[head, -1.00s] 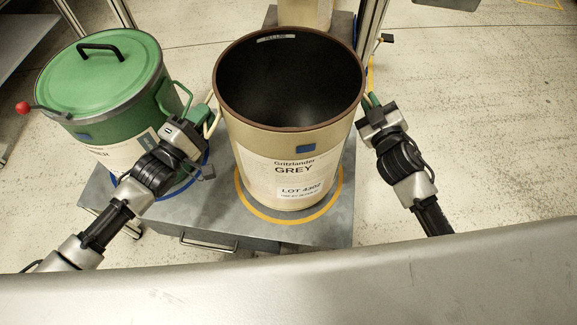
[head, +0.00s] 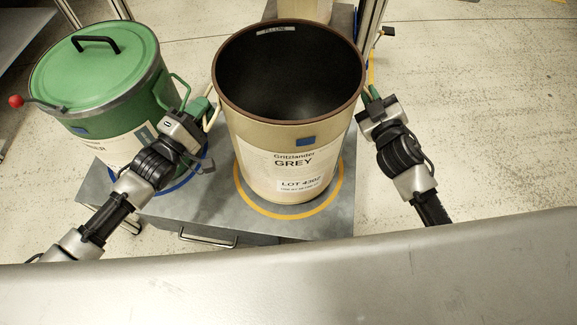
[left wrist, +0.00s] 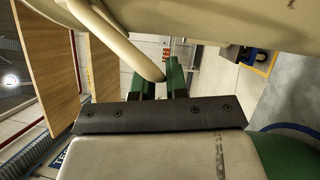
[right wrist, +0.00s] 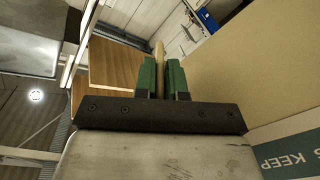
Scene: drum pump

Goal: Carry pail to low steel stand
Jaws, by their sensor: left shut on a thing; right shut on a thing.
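The pail (head: 258,168) is a large, open beige drum with a dark rim and a GREY label, upright and dark inside. It stands at or just above a yellow ring (head: 285,216) on a grey steel surface (head: 215,212); I cannot tell if its base touches. My left gripper (head: 205,108) is shut on its left handle, a pale bar also seen between green fingers in the left wrist view (left wrist: 110,38). My right gripper (head: 371,98) is shut on the right handle, seen in the right wrist view (right wrist: 159,68). I cannot tell which surface is the low steel stand.
A green lidded vessel (head: 90,75) with a red-knobbed lever (head: 16,101) stands close to the left, over a blue ring, near my left arm. Another beige container (head: 305,10) stands behind the pail beside metal posts (head: 369,30). Open floor (head: 480,120) lies to the right.

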